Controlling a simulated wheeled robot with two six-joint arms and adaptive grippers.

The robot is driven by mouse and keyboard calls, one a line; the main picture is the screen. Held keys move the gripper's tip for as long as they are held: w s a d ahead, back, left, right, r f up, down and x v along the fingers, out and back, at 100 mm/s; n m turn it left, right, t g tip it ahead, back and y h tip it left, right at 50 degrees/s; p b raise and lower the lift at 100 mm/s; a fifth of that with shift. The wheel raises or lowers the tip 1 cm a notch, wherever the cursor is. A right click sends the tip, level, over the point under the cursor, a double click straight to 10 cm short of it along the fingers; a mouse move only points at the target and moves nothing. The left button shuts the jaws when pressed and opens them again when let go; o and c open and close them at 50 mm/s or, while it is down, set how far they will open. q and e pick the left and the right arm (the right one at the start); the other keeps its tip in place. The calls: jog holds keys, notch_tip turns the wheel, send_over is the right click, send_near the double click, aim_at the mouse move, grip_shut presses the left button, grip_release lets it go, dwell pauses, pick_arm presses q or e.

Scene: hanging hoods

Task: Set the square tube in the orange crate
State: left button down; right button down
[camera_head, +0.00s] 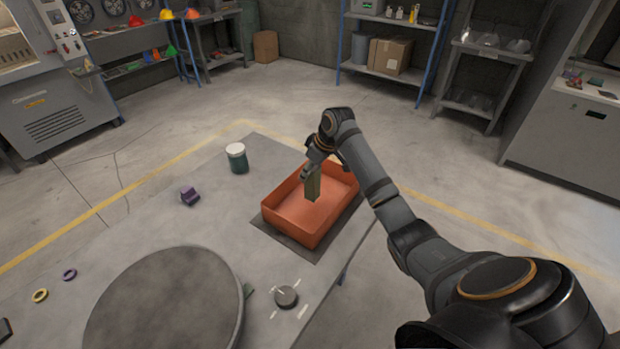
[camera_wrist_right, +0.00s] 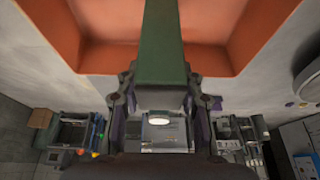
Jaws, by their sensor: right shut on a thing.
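The square tube (camera_head: 313,187) is a dull green bar, hanging upright below my right gripper (camera_head: 309,170). In the right wrist view the tube (camera_wrist_right: 162,45) runs up from between the fingers of the right gripper (camera_wrist_right: 160,88), which is shut on it. The orange crate (camera_head: 290,227) is an open rectangular box on a dark mat on the table. The tube is over the crate's inside, and I cannot tell whether its lower end touches the floor. The crate (camera_wrist_right: 245,45) also shows around the tube in the wrist view. My left gripper is not in view.
A green jar with a white lid (camera_head: 237,158) and a purple block (camera_head: 190,196) stand left of the crate. A large round grey disc (camera_head: 165,305) and a small round knob (camera_head: 286,297) are nearer. The table (camera_head: 215,225) between is bare.

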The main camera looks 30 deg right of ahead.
jog(key=f+p, duration=0.1)
jog(key=f, duration=0.2)
jog(key=shift+d+f, duration=0.2)
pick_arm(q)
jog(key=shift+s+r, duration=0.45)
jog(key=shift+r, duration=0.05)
pick_arm(e)
jog(key=shift+w+f, duration=0.1)
jog(key=shift+f, duration=0.05)
jog(key=shift+f, duration=0.1)
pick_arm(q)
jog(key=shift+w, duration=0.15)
pick_arm(e)
jog(key=c, duration=0.8)
grip_release()
jog(key=shift+c, duration=0.2)
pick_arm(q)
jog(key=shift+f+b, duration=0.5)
pick_arm(e)
jog(key=v, duration=1.2)
